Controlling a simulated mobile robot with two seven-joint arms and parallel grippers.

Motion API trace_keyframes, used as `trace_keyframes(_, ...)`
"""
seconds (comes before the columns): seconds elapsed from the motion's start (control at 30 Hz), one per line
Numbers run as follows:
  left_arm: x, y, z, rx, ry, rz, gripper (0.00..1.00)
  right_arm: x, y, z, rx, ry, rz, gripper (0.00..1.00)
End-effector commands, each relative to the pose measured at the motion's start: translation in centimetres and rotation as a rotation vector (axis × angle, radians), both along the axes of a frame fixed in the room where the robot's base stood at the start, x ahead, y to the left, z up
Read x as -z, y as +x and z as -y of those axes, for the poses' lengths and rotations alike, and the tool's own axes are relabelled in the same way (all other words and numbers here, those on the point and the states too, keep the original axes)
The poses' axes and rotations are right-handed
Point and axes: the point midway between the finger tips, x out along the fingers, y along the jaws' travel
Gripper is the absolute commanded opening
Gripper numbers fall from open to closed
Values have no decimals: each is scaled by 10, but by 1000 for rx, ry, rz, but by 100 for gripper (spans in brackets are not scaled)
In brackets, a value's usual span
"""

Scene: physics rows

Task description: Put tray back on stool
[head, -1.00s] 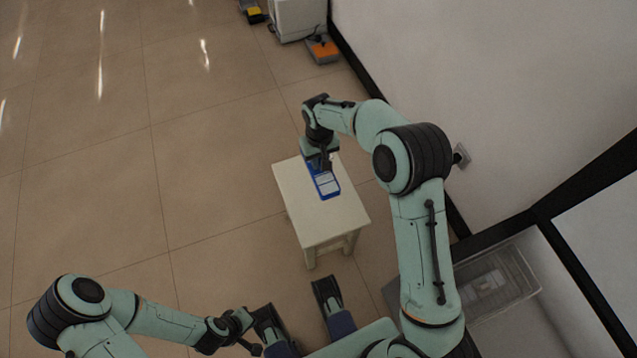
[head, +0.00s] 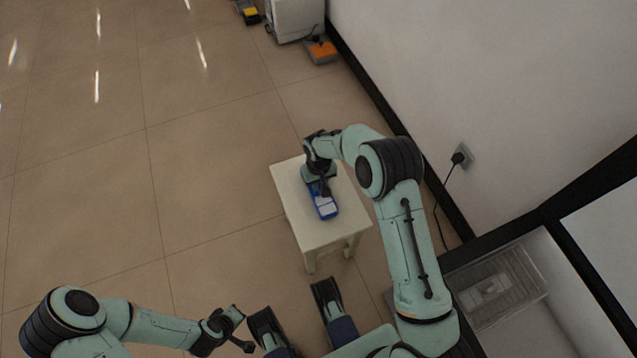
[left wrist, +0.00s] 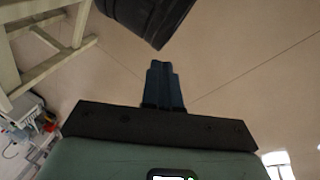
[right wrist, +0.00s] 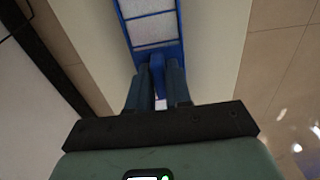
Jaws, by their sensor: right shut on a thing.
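The tray (head: 325,208) is small and blue with white compartments, over the white stool (head: 345,228). It lies roughly lengthwise over the middle of the stool's top. In the head view I cannot tell whether it rests fully on the seat. My right gripper (head: 323,187) is shut on the tray's far end. In the right wrist view the fingers (right wrist: 158,85) pinch the tray's blue end (right wrist: 151,51). My left gripper (head: 245,328) is low in the head view, away from the stool. In the left wrist view its fingers (left wrist: 163,85) are together and empty.
A wall with a black skirting (head: 385,110) runs along the right, with a plugged-in cord (head: 458,158). A clear bin (head: 495,285) stands at lower right. A white unit (head: 297,18) and an orange-topped item (head: 322,50) are at the back. The tiled floor to the left is clear.

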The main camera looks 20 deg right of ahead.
Motion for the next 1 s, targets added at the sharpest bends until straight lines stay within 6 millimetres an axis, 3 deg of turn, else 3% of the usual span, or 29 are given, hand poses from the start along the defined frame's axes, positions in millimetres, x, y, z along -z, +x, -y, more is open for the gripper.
trace_keyframes(0.23,2,2,-1,-2,3,6,0,2,0,0,-1,0,1,0)
trace_keyframes(0.27,2,3,-1,-2,3,8,0,3,0,0,-1,0,0,22)
trace_keyframes(0.33,2,3,-1,-2,3,7,0,2,0,0,-1,0,0,44)
trace_keyframes(0.73,-2,-2,1,3,-3,-5,0,-5,0,0,-1,0,1,44)
trace_keyframes(1.0,-15,-19,10,20,-24,-48,0,-59,1,0,-1,0,4,44)
